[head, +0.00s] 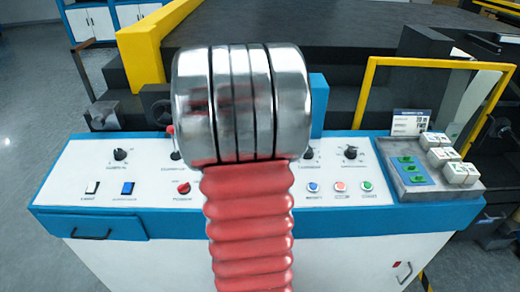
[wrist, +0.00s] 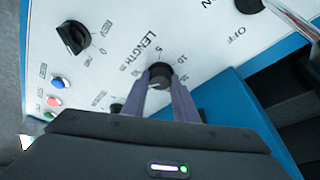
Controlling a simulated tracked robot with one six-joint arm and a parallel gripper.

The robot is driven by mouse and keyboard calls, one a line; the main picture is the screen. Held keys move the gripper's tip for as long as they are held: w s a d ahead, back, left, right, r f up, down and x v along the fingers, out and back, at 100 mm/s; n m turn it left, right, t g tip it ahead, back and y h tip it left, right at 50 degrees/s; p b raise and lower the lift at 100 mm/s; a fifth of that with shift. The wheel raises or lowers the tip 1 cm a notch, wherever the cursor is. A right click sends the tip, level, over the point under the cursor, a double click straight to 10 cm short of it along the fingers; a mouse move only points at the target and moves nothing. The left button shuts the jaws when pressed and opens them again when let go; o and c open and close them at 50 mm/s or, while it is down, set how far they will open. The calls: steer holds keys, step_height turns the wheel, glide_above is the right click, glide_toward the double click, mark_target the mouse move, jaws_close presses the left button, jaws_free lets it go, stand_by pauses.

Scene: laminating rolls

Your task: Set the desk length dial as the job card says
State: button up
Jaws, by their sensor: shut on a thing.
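In the wrist view the length dial (wrist: 160,74) is a round black knob on the white panel, beside the printed word LENGTH and a few scale numbers. My gripper (wrist: 161,88) has its two grey fingers on either side of this knob, shut on it. The knob's pointer and its exact setting are not clear. In the head view my silver and red arm covers the middle of the desk and hides my gripper. A small white card with a blue heading (head: 410,122) stands behind the right-hand tray; its print is too small to read.
Another black dial (wrist: 73,38) and blue, red and green buttons lie near the gripped knob. In the head view, a left dial (head: 120,154), switches and a red knob (head: 183,188) sit on the desk. A grey tray (head: 398,190) holds green and white pieces. A yellow frame (head: 365,95) rises behind.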

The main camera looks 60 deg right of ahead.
steer(key=n, duration=0.2)
steer(key=n+t, duration=0.1)
steer(key=shift+s+a+f+n+h, duration=0.1)
steer(key=shift+s+f+n+h, duration=0.1)
steer(key=shift+s+n+h, duration=0.15)
steer(key=shift+s+n+t, duration=0.2)
steer(key=shift+n+t, duration=0.5)
steer(key=shift+n, duration=1.35)
steer(key=shift+s+f+n+t+y, duration=0.1)
steer(key=shift+n+t+y, duration=0.35)
steer(key=shift+n, duration=1.25)
steer(key=shift+s+n+t+y, duration=0.15)
steer(key=shift+n+t, duration=0.4)
steer(key=shift+n, duration=1.15)
steer(key=shift+d+n+t+y, duration=0.1)
steer(key=shift+n+t+y, duration=0.15)
steer(key=shift+n, duration=0.75)
steer(key=shift+d+n+t+y, duration=0.15)
steer(key=shift+n+y, duration=0.15)
steer(key=shift+n, duration=0.7)
steer(key=n+y, duration=0.1)
steer(key=n, duration=0.3)
steer(key=shift+d, duration=0.1)
steer(key=n+y, duration=0.1)
steer(key=n, duration=0.2)
steer(key=shift+d+n, duration=0.1)
steer(key=shift+n, duration=0.2)
steer(key=shift+n+y, duration=0.7)
steer(key=shift+n, duration=1)
